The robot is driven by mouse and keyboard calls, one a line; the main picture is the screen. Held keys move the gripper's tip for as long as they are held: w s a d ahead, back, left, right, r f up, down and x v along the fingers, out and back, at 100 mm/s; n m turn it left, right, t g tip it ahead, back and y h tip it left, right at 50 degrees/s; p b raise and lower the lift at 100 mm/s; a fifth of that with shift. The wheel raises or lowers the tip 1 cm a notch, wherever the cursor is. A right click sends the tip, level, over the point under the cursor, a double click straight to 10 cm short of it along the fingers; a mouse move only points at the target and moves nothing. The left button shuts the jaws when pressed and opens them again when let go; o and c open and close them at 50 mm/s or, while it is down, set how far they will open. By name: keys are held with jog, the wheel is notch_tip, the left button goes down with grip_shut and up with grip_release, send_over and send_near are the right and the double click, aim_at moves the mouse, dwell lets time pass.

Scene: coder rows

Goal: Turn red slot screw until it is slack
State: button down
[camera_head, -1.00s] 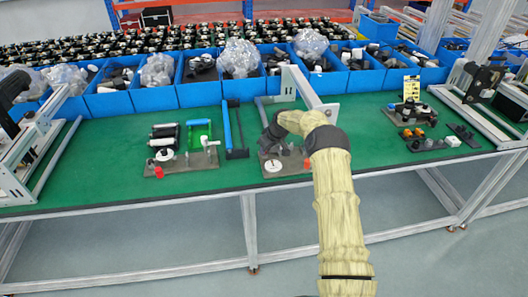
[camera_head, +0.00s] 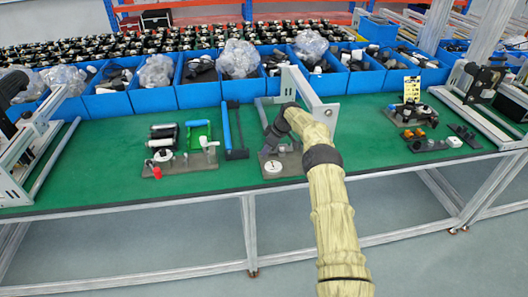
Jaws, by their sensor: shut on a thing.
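My gripper (camera_head: 273,141) is dark and points down over the brown plate (camera_head: 294,172) at the middle of the green table. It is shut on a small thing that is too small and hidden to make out. A round white dial (camera_head: 272,168) with a small dark mark sits at the plate's front left, just below the gripper. I cannot make out a red slot screw on this plate. My arm covers its right part.
A blue and black bar frame (camera_head: 228,130) lies between the plates. A grey metal upright (camera_head: 303,90) stands just behind my gripper. Blue bins (camera_head: 203,93) line the back.

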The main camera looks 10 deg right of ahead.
jog(key=shift+n, duration=0.6)
jog(key=c, duration=1.4)
grip_release()
jog(key=shift+a+r, duration=0.1)
jog(key=shift+c, duration=0.2)
jog(key=shift+d, duration=0.2)
jog(key=shift+r+m+b, duration=0.1)
jog(key=shift+m+b, duration=0.25)
jog(key=shift+m, duration=0.25)
